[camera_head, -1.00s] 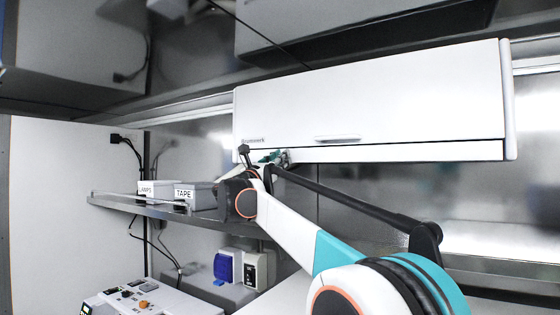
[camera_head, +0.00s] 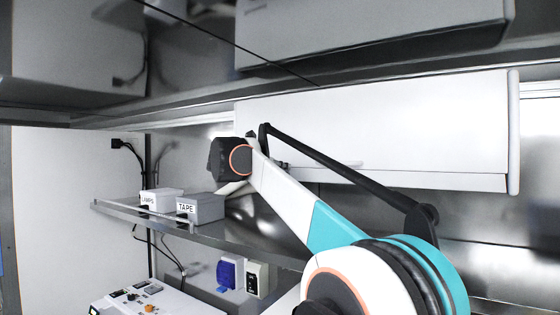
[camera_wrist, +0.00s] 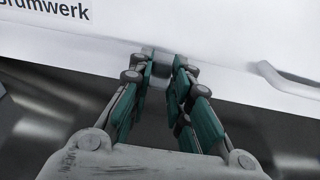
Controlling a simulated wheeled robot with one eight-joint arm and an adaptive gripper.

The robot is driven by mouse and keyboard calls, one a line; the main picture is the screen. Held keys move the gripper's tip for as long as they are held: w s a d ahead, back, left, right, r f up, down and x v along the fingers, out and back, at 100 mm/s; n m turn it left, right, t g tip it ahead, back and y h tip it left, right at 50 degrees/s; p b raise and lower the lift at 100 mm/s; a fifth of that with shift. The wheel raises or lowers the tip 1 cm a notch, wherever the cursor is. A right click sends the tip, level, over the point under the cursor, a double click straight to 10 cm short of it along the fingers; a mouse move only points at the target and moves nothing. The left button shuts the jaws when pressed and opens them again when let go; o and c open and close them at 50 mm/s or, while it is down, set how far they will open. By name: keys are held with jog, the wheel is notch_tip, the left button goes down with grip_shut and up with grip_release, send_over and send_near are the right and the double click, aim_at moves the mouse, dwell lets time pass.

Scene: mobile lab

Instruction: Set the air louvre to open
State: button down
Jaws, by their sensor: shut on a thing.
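In the wrist view my gripper (camera_wrist: 165,85) has its green-padded fingers closed around a small grey piece (camera_wrist: 157,80) at the lower edge of the white cabinet. The piece may be the louvre's knob, but its shape is mostly hidden by the fingers. No louvre slats or open/shut marks are visible. In the head view the white wall cabinet (camera_head: 400,130) hangs above the steel counter. My arm's wrist covers its lower left corner and hides most of the gripper there.
A cabinet handle (camera_wrist: 290,85) lies right of my fingers. At left, a railed steel shelf (camera_head: 240,240) carries boxes marked LAMPS (camera_head: 160,200) and TAPE (camera_head: 203,207). A blue socket box (camera_head: 226,273) and a white instrument (camera_head: 140,302) are below.

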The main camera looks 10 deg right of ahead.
jog(key=shift+r+g+y+p, duration=0.65)
jog(key=shift+g+y+p, duration=0.15)
jog(key=shift+p, duration=0.05)
jog(key=c, duration=1.5)
grip_release()
jog(key=shift+w, duration=0.1)
jog(key=v, duration=1.2)
jog(key=shift+r, duration=0.25)
jog(key=shift+d, duration=0.1)
